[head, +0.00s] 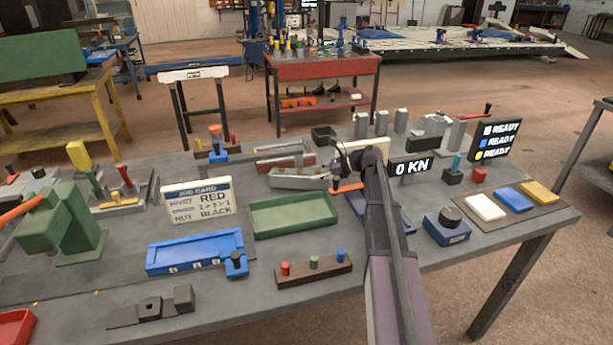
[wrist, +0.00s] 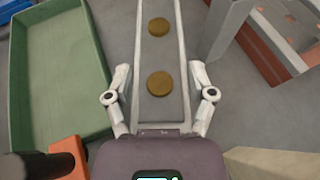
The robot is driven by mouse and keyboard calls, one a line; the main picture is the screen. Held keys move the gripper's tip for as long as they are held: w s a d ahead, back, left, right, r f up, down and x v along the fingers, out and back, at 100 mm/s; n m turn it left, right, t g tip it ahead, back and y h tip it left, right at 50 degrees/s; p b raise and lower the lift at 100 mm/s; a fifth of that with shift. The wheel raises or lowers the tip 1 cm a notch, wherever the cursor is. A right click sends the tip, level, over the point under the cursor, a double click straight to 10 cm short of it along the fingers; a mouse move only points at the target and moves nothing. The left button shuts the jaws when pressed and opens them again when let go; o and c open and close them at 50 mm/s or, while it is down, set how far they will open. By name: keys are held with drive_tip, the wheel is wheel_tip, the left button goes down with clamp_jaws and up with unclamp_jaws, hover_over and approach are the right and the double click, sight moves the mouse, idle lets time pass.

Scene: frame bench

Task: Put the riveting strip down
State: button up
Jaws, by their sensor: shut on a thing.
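The riveting strip (wrist: 158,53) is a long grey bar with two round brass-coloured discs on its upper face. It runs away from my gripper (wrist: 160,70) in the wrist view. My gripper is shut on the strip, with one finger along each long side. In the head view the strip (head: 298,180) shows as a pale bar left of my gripper (head: 334,178), just behind the green tray. The strip's near end is hidden by my gripper. I cannot tell whether the strip touches the bench.
A green tray (head: 291,232) lies in front of the strip, and left of it in the wrist view (wrist: 103,108). A red-and-grey fixture (head: 285,164) stands close behind. The job card (head: 198,202) stands left.

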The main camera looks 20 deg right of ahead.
sight(306, 175)
drive_tip(key=x, duration=0.1)
drive_tip(key=b+x, duration=0.1)
drive_tip(key=x, duration=0.1)
drive_tip(key=shift+w+a+r, duration=0.1)
drive_tip(key=shift+a, duration=0.25)
drive_tip(key=shift+f, duration=0.25)
drive_tip(key=o, duration=1.3)
drive_tip(key=shift+c, duration=0.2)
drive_tip(key=shift+r, duration=0.1)
drive_tip(key=shift+d+r, duration=0.25)
drive_tip(key=shift+d, duration=0.2)
drive_tip(key=p+v, duration=0.4)
drive_tip(key=v, duration=0.7)
